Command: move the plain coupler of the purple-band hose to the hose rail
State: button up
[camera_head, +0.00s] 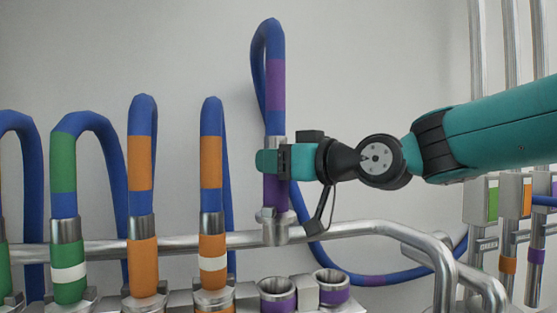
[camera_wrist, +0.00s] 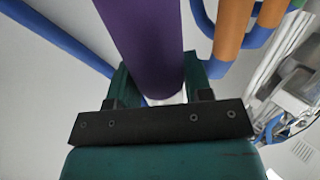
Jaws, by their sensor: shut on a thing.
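My gripper (camera_head: 273,161) is shut on the plain purple coupler (camera_head: 275,193) of the purple-band hose, holding it upright. The coupler has no white ring in view. Its silver lower end overlaps the metal pipe rail (camera_head: 340,231) in the head view; I cannot tell whether they touch. The blue hose (camera_head: 268,33) with its purple band (camera_head: 276,84) arches above my gripper, and blue hose also runs low to the right. In the wrist view the purple coupler (camera_wrist: 146,45) stands between my fingers (camera_wrist: 155,85).
Two purple-banded sockets, left (camera_head: 277,290) and right (camera_head: 332,281), stand open below the coupler. Orange couplers (camera_head: 212,262) and a green one (camera_head: 68,285) stand in a row at left. Labelled boxes with colour plates (camera_head: 492,199) and vertical pipes are at right.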

aim_at(278, 206)
jog(key=shift+w+a, duration=0.1)
jog(key=shift+w, duration=0.3)
jog(key=shift+f+b, duration=1.55)
jog(key=shift+f, duration=1.15)
jog(key=shift+r, duration=0.1)
jog(key=shift+s+r, duration=0.1)
jog(key=shift+r, duration=0.15)
jog(key=shift+f, duration=0.15)
jog(key=shift+f+b, duration=1.4)
jog(key=shift+b, duration=0.6)
jog(key=shift+f, duration=0.1)
